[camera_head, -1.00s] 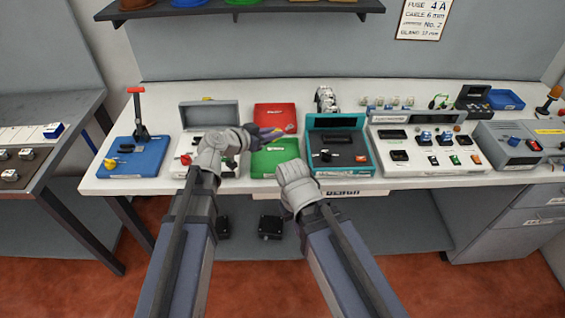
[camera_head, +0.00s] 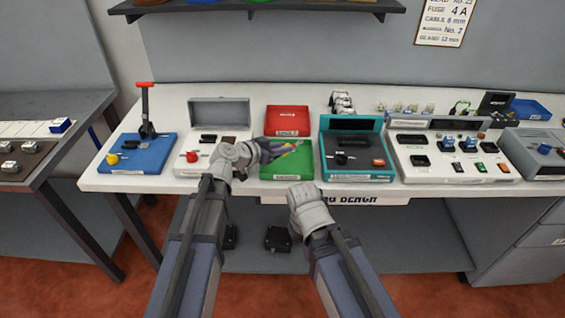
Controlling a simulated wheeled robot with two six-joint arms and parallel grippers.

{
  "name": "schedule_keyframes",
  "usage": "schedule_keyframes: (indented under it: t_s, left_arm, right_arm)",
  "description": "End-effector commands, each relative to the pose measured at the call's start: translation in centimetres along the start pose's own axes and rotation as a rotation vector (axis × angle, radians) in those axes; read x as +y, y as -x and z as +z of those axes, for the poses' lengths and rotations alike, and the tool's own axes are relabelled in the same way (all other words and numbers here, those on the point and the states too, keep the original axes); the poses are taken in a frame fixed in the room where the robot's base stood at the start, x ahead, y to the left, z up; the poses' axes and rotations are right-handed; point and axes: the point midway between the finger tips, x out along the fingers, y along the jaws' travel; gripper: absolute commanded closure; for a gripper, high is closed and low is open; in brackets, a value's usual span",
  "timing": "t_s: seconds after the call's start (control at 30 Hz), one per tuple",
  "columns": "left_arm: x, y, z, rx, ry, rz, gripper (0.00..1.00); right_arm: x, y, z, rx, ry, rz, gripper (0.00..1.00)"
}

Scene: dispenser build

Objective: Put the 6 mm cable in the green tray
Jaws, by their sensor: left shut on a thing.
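The green tray (camera_head: 288,172) sits near the front edge of the bench, just in front of the red tray (camera_head: 286,118). My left gripper (camera_head: 276,149) is over the back part of the green tray. It is shut on a thin, small piece with yellowish and purple tones, apparently the cable (camera_head: 291,147). The piece is too small to read its size, and I cannot tell whether it touches the tray. My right gripper (camera_head: 303,190) is low in front of the bench edge, below the green tray. Its fingers are hidden by its own wrist.
A white unit with a grey lid (camera_head: 219,113) stands left of the trays, and a teal unit (camera_head: 352,124) stands close on their right. A blue base with a red-handled lever (camera_head: 146,113) is at far left. A shelf (camera_head: 257,7) hangs above.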

Motion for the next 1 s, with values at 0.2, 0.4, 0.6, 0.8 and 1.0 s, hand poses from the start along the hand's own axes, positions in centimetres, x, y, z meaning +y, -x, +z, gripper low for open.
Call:
schedule_keyframes:
  t_s: [0.2, 0.4, 0.6, 0.8, 1.0]
  left_arm:
    - [0.0, -0.5, 1.1, 0.0, 0.0, 0.0, 1.0]
    - [0.0, -1.4, 3.3, 0.0, 0.0, 0.0, 1.0]
    - [0.0, -1.4, 3.3, 0.0, 0.0, 0.0, 1.0]
    - [0.0, -1.5, 3.5, 0.0, 0.0, 0.0, 1.0]
    - [0.0, -1.5, 3.6, 0.0, 0.0, 0.0, 0.64]
  right_arm:
    - [-0.1, -1.2, -0.1, 0.0, 0.0, 0.0, 1.0]
    - [-0.3, -3.6, -0.2, 0.0, 0.0, 0.0, 1.0]
    - [-0.3, -3.6, -0.2, 0.0, 0.001, 0.0, 1.0]
    - [-0.4, -3.8, -0.2, 0.0, 0.001, 0.0, 1.0]
    - [-0.4, -3.9, -0.2, 0.0, 0.001, 0.0, 1.0]
